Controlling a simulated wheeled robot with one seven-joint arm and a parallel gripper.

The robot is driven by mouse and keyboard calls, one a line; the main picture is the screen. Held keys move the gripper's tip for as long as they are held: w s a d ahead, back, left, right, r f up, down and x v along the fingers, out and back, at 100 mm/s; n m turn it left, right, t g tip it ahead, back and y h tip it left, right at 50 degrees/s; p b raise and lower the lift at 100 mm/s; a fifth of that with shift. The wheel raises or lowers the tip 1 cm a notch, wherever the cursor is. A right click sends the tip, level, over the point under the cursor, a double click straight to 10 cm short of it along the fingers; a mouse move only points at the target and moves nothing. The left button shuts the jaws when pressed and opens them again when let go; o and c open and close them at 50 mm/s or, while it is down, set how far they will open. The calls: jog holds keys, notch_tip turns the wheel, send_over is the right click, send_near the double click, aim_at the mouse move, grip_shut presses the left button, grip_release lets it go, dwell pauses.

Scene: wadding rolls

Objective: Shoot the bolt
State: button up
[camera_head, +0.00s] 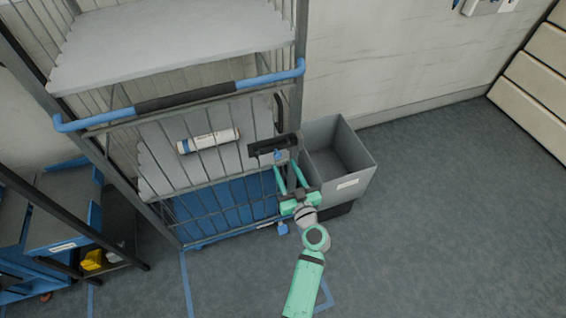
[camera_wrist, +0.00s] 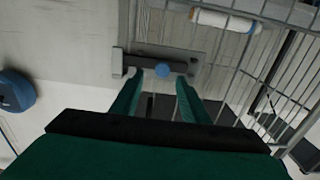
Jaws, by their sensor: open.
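The bolt is a dark bar on a plate (camera_head: 264,146) at the right side of the wire cage door. Its small blue knob (camera_head: 277,155) stands out from it. In the wrist view the bolt bar (camera_wrist: 198,62) runs sideways, with the round blue knob (camera_wrist: 163,71) in front of it. My gripper (camera_head: 288,168) is open and faces the bolt from the front. In the wrist view its green fingers (camera_wrist: 158,78) lie to either side of the knob, with gaps visible between them and it. I cannot tell whether the tips reach as deep as the knob.
The wire cage trolley (camera_head: 220,210) has a blue-ended handle bar (camera_head: 185,99) across its front. A white wadding roll (camera_head: 208,140) lies on a shelf behind the wires. A grey bin (camera_head: 340,165) stands close right of my gripper. The floor (camera_head: 450,220) to the right is clear.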

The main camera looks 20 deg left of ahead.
jog(key=v, duration=0.6)
jog(key=shift+s+d, duration=0.15)
jog(key=s+d+f+m+h, duration=0.3)
jog(key=s+d+f+h, duration=0.15)
jog(key=s, duration=0.45)
jog(key=s+d+f+m+h, duration=0.3)
jog(key=s+d+f+h, duration=0.15)
jog(key=s, duration=0.45)
jog(key=s+d+r+h, duration=0.1)
jog(key=s+d+r, duration=0.1)
jog(key=s+r, duration=0.4)
jog(key=s+d+r+m+t+h, duration=0.1)
jog(key=s+d+r, duration=0.1)
jog(key=s+r, duration=0.5)
jog(key=shift+s+m, duration=0.3)
jog(key=shift+s, duration=2.4)
jog(key=shift+d, duration=0.15)
